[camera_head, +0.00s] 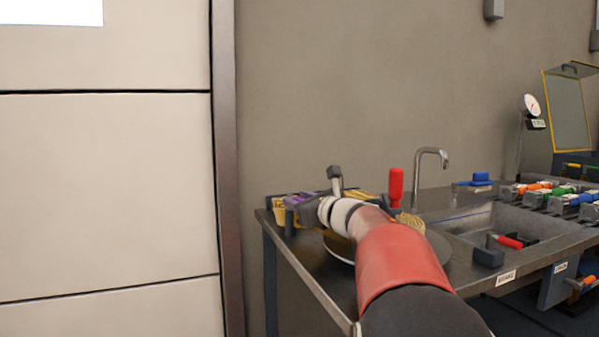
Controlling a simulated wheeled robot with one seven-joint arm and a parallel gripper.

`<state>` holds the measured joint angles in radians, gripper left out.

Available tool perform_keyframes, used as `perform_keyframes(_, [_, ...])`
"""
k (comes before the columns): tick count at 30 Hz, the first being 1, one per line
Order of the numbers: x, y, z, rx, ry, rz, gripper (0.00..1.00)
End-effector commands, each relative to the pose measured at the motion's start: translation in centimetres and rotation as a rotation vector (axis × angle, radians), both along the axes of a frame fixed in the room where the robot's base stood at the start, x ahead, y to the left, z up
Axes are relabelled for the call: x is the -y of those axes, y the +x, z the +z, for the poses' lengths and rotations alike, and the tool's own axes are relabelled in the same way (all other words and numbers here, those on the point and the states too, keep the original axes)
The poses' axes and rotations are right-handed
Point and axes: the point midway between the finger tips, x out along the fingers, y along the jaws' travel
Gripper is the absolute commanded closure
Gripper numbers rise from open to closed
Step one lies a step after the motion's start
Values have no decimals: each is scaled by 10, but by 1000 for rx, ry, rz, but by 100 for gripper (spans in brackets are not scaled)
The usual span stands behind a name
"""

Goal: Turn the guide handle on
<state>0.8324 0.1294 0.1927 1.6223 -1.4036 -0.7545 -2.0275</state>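My arm reaches from the bottom of the head view over the metal bench. My gripper (306,213) is at its far end, over the bench's back left part. It is small and partly hidden by my wrist, so whether it is open or shut does not show. No handle is clearly marked as the guide handle. A red upright handle (396,188) stands just right of my wrist, apart from the gripper. Several coloured handles, including an orange one (538,185), a green one (561,191) and a blue one (578,198), sit in a row at the right.
The bench (318,285) has a sink (488,222) with a tap (431,154) behind it. A red-handled item (510,241) lies in the sink. A round plate (341,246) is partly hidden under my arm. A gauge (532,106) stands at the back right. A pale panelled wall (105,190) fills the left.

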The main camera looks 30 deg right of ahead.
Motion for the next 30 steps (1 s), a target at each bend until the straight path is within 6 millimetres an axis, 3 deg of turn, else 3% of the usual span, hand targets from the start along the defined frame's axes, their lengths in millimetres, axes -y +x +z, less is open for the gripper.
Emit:
perform_keyframes(21, [-1, 1, 160, 4, -7, 2, 63])
perform_keyframes(30, [0, 0, 191, 1, -3, 0, 63])
